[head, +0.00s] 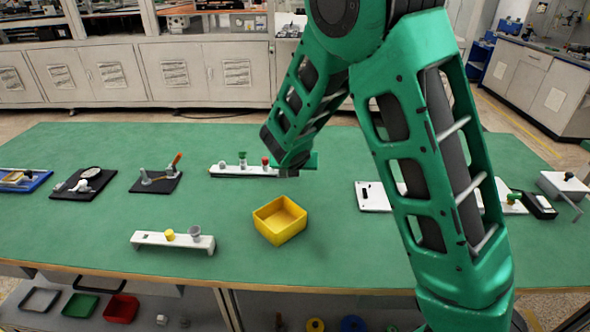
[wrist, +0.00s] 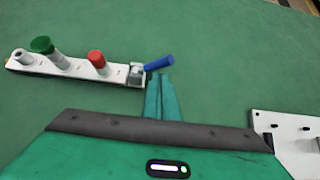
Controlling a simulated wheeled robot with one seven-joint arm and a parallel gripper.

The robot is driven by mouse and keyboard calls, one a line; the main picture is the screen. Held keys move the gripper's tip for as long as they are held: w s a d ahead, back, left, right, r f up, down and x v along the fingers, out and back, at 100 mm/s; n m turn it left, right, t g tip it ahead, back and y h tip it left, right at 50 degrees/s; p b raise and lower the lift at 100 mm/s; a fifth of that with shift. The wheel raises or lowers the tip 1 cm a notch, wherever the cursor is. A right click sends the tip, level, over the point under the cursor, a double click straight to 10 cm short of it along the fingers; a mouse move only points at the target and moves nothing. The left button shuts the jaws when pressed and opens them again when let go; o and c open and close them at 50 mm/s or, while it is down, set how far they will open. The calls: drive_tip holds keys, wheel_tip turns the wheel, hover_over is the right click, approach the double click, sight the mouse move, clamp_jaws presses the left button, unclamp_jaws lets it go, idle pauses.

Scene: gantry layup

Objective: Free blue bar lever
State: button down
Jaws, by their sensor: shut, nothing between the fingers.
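The blue bar lever (wrist: 159,63) shows in the wrist view. It sticks out to the right, slightly upward, from a small pale block (wrist: 136,75) at the right end of a white rack (wrist: 82,68). My gripper (wrist: 161,82) is shut and empty, its fingertips just below the lever; I cannot tell whether they touch it. In the head view my gripper (head: 308,160) is at the right end of the white rack (head: 240,171), and my arm hides the lever.
On the rack stand a grey peg (wrist: 20,55), a green-capped peg (wrist: 42,45) and a red-capped peg (wrist: 96,58). A white panel (wrist: 292,135) lies to the right. A yellow bin (head: 280,221) and a white stand (head: 150,239) are nearer the front edge. Green table between is clear.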

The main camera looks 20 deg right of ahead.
drive_tip(key=shift+r, duration=0.15)
drive_tip(key=shift+r, duration=0.7)
drive_tip(key=shift+a+r, duration=0.1)
drive_tip(key=shift+r, duration=0.05)
drive_tip(key=s+a+r, duration=0.3)
drive_tip(key=s+a, duration=0.2)
drive_tip(key=a, duration=0.2)
drive_tip(key=shift+s+r, duration=0.25)
drive_tip(key=shift+r, duration=0.05)
drive_tip(key=shift+d, duration=0.1)
